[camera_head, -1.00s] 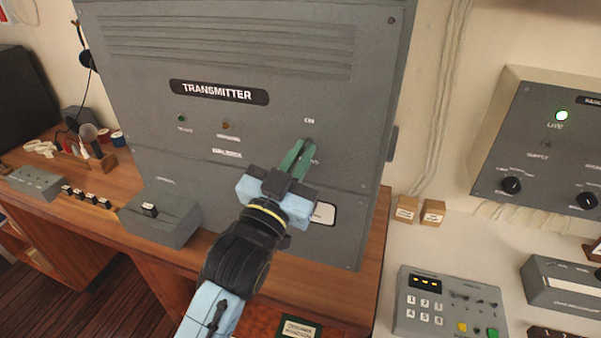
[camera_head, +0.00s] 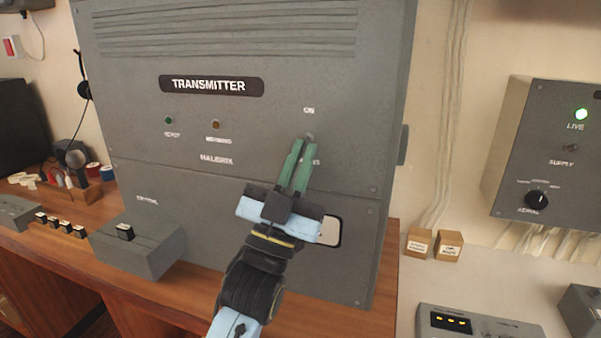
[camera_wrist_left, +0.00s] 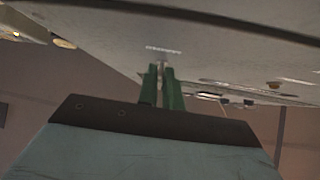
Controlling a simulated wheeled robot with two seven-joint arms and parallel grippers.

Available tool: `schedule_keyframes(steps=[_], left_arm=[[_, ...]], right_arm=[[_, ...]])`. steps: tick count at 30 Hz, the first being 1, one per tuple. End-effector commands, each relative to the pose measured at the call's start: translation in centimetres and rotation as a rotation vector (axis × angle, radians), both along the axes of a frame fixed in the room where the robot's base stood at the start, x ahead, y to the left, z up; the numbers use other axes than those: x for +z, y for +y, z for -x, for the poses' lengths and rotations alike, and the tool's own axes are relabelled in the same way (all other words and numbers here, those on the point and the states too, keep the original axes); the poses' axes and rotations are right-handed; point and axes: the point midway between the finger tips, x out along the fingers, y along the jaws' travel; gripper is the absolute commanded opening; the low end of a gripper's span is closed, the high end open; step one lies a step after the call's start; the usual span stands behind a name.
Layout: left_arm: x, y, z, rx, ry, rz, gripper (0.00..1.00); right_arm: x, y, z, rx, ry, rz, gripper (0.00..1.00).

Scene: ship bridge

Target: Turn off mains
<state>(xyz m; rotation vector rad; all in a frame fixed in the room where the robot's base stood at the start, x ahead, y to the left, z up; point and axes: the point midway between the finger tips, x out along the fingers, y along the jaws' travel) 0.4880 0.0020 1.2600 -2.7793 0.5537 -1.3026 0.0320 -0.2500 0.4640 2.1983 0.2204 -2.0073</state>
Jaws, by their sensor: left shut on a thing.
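The grey transmitter cabinet (camera_head: 110,135) fills the middle of the head view. On its front, under a white "ON" label, is a small mains switch (camera_head: 309,137), mostly hidden by the fingers. My left gripper (camera_head: 305,148) reaches up from below, its green fingertips shut on the switch. In the left wrist view the green fingers (camera_wrist_left: 162,75) close around a small pale lever (camera_wrist_left: 160,66) at the panel. Whether the lever points up or down is hard to tell. My right gripper is not in view.
A green lamp (camera_head: 168,120) and a brownish lamp (camera_head: 215,125) sit on the cabinet left of the switch. A grey key box (camera_head: 140,245) stands on the wooden desk at left. A supply panel (camera_head: 560,165) with a lit "LIVE" lamp (camera_head: 581,114) hangs at right.

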Motion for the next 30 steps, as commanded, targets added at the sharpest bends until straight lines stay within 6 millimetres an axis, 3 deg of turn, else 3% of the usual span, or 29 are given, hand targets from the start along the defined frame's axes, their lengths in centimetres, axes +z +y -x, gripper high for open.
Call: schedule_keyframes(steps=[14,15,19,30], left_arm=[[-0.06,0.00,-0.06,0.000,-0.010,0.003,0.00],[-0.06,0.00,-0.06,0.000,-0.010,0.003,0.11],[-0.06,0.00,-0.06,0.000,-0.010,0.003,0.28],[-0.59,0.19,0.26,0.000,-0.008,0.003,0.29]], right_arm=[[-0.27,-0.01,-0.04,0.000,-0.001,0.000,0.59],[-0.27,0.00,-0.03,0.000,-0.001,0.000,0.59],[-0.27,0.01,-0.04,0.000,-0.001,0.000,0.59],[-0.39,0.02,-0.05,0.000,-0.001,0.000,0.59]])
